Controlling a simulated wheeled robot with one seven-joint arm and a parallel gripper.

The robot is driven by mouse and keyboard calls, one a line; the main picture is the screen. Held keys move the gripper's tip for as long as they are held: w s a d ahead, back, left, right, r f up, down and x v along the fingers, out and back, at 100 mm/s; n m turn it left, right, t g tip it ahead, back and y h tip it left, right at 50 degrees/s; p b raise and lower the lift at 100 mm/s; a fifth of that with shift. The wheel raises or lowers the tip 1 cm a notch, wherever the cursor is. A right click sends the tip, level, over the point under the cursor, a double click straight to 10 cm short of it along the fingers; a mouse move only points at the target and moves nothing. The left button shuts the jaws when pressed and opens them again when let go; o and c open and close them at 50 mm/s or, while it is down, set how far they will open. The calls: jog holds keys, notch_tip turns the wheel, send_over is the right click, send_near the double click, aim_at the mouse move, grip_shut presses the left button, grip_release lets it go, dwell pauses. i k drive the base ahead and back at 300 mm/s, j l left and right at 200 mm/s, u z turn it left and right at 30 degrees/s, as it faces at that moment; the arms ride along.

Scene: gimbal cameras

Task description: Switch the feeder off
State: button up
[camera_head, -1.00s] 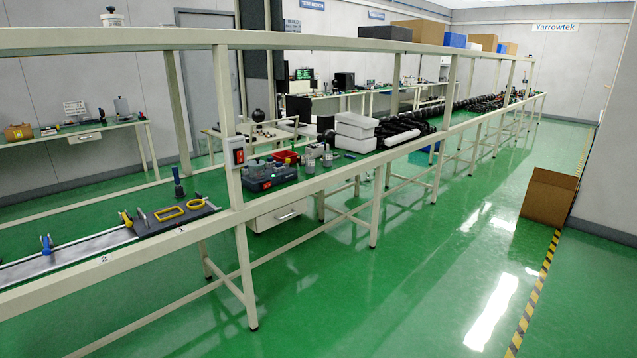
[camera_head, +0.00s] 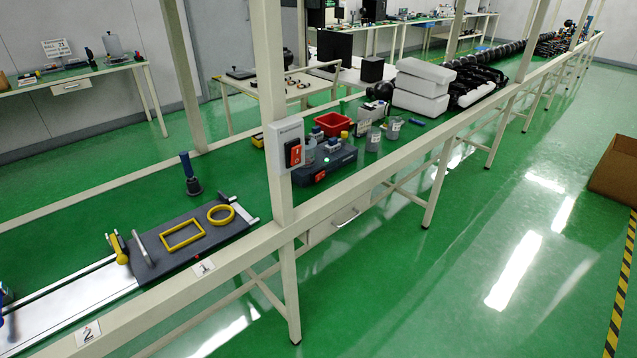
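A white switch box with a red-orange rocker (camera_head: 294,153) is fixed to an upright post of the long bench frame. Behind it on the bench sits a dark blue-grey device (camera_head: 326,163) with a small green light lit, which may be the feeder; I cannot read a label on it. The red rocker's on or off position is too small to tell. My gripper is not in this view.
A dark plate with yellow frames (camera_head: 182,236) lies on the near bench rail. A red tray (camera_head: 332,123), grey cups (camera_head: 373,138) and white boxes (camera_head: 420,88) stand farther along. Open green floor (camera_head: 480,240) lies to the right, with a cardboard box (camera_head: 615,170).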

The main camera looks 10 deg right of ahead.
aim_at(320, 177)
jog(key=i+l+z, duration=0.35)
jog(key=i, duration=0.5)
jog(key=i+z, duration=0.3)
jog(key=i, duration=0.6)
